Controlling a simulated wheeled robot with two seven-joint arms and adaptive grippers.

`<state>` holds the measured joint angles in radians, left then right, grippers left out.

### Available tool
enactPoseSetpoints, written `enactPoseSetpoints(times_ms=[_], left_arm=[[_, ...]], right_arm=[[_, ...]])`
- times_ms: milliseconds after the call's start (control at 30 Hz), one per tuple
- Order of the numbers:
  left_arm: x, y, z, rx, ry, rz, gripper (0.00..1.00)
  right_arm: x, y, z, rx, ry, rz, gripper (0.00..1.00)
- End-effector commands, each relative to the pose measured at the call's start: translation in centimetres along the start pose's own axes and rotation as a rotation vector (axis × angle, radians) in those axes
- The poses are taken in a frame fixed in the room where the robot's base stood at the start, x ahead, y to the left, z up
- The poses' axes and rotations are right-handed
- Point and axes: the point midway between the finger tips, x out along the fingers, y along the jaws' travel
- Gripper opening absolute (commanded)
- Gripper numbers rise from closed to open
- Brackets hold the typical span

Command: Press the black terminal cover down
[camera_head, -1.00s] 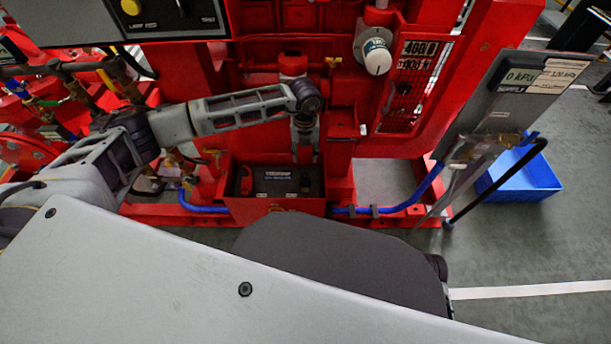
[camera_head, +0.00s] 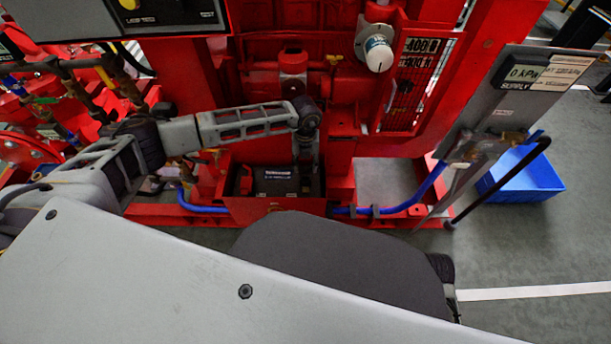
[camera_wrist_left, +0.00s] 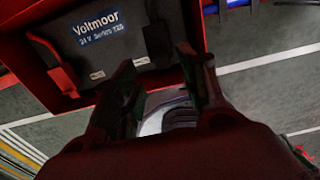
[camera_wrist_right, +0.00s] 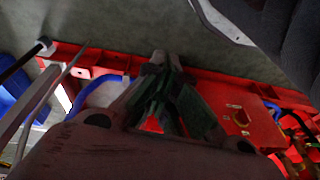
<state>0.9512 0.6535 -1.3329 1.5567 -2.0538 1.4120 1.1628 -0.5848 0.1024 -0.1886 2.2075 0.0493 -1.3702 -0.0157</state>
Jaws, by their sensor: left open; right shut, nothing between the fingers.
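The black battery (camera_head: 272,184) sits in a red tray; in the left wrist view its blue label (camera_wrist_left: 98,30) reads Voltmoor. A dark block that looks like the black terminal cover (camera_wrist_left: 157,42) is at the battery's right end; whether it is raised or seated is unclear. My left gripper (camera_head: 307,182) points down over that end and hides it in the head view. In the left wrist view its open fingers (camera_wrist_left: 156,60) lie either side of the dark block's near edge; contact cannot be told. My right gripper (camera_wrist_right: 162,60) is shut and empty, away from the battery.
The red tray's front wall (camera_head: 270,208) and the red frame post (camera_head: 340,170) stand close to the left gripper. A red part (camera_wrist_left: 62,75) is at the battery's left end. Blue hoses (camera_head: 400,208) run along the base. A blue bin (camera_head: 525,180) stands on the floor at right.

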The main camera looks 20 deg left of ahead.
Motion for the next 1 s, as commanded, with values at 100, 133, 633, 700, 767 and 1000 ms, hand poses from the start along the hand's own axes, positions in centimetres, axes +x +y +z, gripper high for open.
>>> enactPoseSetpoints(times_ms=[100, 133, 633, 700, 767, 1000], left_arm=[[1.8, 0.0, -0.1, 0.0, 0.002, 0.002, 0.43], [2.2, 0.0, -0.1, 0.001, 0.001, 0.001, 0.43], [7.1, 0.0, 0.0, -0.001, 0.0, 0.0, 0.43], [7.3, 0.0, 0.0, -0.001, 0.0, 0.0, 0.43], [7.3, 0.0, 0.0, 0.0, 0.0, 0.0, 0.43], [7.3, 0.0, 0.0, 0.0, 0.0, 0.0, 0.43]], right_arm=[[-0.5, -0.1, -0.4, -0.002, 0.015, -0.002, 0.0], [-0.6, -0.1, -0.4, -0.002, 0.016, -0.003, 0.0], [-2.5, -0.7, -0.4, -0.007, 0.041, -0.014, 0.0], [-2.6, -0.7, -0.5, -0.007, 0.043, -0.014, 0.0], [-2.7, -0.7, -0.6, -0.008, 0.046, -0.014, 0.0], [-2.9, -0.7, -0.9, -0.009, 0.054, -0.014, 0.0]])
